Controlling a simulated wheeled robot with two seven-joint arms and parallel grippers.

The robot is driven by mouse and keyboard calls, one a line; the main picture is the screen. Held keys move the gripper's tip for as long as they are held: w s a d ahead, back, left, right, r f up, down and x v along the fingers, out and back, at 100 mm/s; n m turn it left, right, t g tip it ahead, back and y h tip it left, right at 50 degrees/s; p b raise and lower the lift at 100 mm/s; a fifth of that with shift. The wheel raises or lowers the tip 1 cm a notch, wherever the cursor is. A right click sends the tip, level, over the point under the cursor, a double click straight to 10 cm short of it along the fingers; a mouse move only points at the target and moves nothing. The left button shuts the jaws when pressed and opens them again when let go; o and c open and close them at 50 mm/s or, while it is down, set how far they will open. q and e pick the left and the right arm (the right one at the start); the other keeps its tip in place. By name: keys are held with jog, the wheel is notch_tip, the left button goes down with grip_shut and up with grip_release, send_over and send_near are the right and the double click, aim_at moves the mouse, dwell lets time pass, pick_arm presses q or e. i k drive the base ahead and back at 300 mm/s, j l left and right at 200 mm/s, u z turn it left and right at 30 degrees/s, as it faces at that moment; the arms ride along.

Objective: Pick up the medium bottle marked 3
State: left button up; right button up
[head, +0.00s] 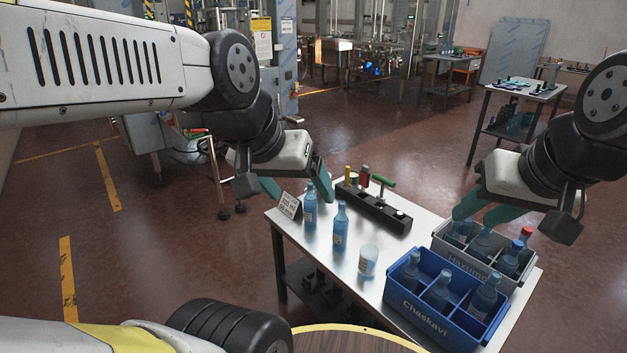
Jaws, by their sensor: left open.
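Two blue bottles stand upright on the table, a left one (310,211) and a taller-looking one (340,230) nearer me. A short, wide blue-white container (368,260) stands in front of them. Their labels are too small to read, so I cannot tell which is marked 3. My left gripper (298,190) is open, its teal fingers apart, above and around the top of the left bottle in the picture; contact cannot be told. My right gripper (485,211) is over the grey crate (462,262), close to the bottles in it; its jaw state is unclear.
A blue crate (425,316) marked Chaskavi holds several bottles at the table's front right, beside the grey crate. A black rack (374,211) with small items lies at the back. A small sign (290,205) stands at the table's left edge. Bare tabletop (330,262) lies left.

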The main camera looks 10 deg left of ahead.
aim_at(311, 199)
jog(key=i+j+u, duration=0.25)
jog(key=i, duration=0.15)
jog(key=i+j+u, duration=0.2)
jog(key=i, duration=0.2)
jog(key=i+j+u, duration=0.1)
jog(key=i+u, duration=0.15)
jog(key=i, duration=0.15)
